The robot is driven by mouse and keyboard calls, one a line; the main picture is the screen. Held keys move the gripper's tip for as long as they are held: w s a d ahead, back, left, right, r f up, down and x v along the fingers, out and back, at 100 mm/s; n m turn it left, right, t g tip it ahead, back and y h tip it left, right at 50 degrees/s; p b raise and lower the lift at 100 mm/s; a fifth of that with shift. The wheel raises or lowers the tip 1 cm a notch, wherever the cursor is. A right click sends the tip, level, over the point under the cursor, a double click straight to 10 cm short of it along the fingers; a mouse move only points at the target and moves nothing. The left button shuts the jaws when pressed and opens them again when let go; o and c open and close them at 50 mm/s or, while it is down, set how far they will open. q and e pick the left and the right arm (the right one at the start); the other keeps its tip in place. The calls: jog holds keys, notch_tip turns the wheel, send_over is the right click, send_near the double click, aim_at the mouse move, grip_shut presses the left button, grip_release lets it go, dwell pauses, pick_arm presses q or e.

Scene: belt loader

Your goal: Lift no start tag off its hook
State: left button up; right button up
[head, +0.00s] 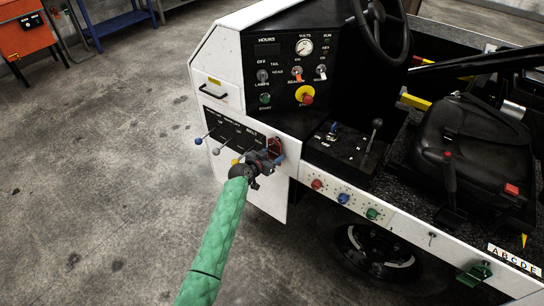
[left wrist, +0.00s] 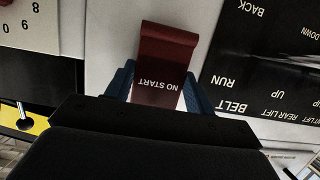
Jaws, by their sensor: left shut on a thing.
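The no start tag is a dark red plate with white lettering, upside down in the left wrist view (left wrist: 165,62). In the head view the tag (head: 275,146) is against the loader's white side, right of the black lever panel. My left gripper (head: 268,159) is at the tag, with its arm coming up from below. In the left wrist view its blue fingers (left wrist: 155,88) stand on both sides of the tag's lettered part, shut on it. The hook is hidden, so I cannot tell whether the tag still hangs on it. My right gripper is not in view.
The lever panel (head: 232,132) with ball-ended levers is just left of the gripper. The dashboard (head: 290,75), steering wheel (head: 381,25) and seat (head: 470,150) are above and to the right. Coloured knobs (head: 343,198) line the lower side.

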aim_at(274, 154)
pick_arm(q)
jog(key=shift+s+a, duration=0.1)
jog(key=shift+s, duration=0.05)
jog(key=shift+s+a+r, duration=0.15)
jog(key=shift+s+a, duration=0.25)
jog(key=shift+s, duration=0.1)
jog(key=shift+s+a+r+p, duration=0.15)
jog(key=shift+s+p, duration=0.05)
jog(key=shift+p, duration=0.1)
jog(key=shift+p+v, duration=0.3)
jog(key=shift+v, duration=0.45)
jog(key=shift+s+r, duration=0.1)
jog(key=shift+s+a, duration=0.2)
jog(key=shift+s+a, duration=0.65)
jog(key=shift+s, duration=0.25)
jog(key=shift+s+a, duration=0.7)
jog(key=shift+s, duration=0.2)
